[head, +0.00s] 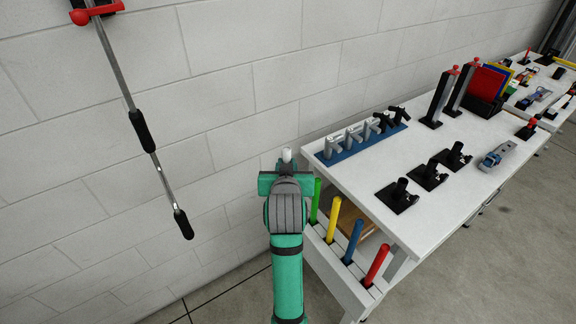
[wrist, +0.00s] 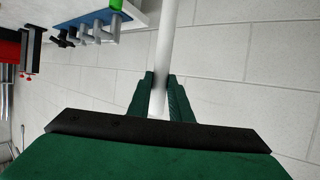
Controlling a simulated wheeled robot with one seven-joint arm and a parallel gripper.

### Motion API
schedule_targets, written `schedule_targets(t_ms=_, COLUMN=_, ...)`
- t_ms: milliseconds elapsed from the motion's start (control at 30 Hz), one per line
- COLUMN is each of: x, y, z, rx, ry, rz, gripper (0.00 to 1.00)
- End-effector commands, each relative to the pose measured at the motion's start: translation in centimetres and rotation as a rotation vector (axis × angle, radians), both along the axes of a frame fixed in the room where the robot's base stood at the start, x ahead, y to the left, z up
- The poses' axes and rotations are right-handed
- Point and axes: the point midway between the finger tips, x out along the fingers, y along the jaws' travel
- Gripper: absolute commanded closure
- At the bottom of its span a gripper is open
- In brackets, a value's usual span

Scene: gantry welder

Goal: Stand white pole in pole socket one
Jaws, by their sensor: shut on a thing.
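My gripper (wrist: 159,82) is shut on the white pole (wrist: 167,38), which runs up out of the wrist view from between the two green fingers. In the head view only the pole's rounded white end (head: 287,155) shows above my wrist; my arm hides the rest. My gripper is left of the white table, in front of the wall. Three black sockets stand on the table: a near one (head: 398,194), a middle one (head: 428,174) and a far one (head: 454,156). All look empty. I cannot tell which is pole socket one.
A side rack (head: 330,262) at the table's near end holds green, yellow, blue and red poles, close right of my arm. A blue rack (head: 362,145) of grey and black tools lines the table's wall side. A metal bar (head: 128,100) hangs at the left.

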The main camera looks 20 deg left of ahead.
Motion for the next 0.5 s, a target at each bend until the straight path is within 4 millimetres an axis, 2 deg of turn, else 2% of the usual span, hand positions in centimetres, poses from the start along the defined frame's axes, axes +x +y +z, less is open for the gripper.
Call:
schedule_targets(t_ms=67, x=0.0, y=-0.1, z=0.0, rx=0.0, ry=-0.001, rz=-0.001, gripper=1.0)
schedule_targets(t_ms=500, x=-1.7, y=-2.4, z=-5.2, rx=-0.001, ry=0.002, rz=-0.039, gripper=1.0)
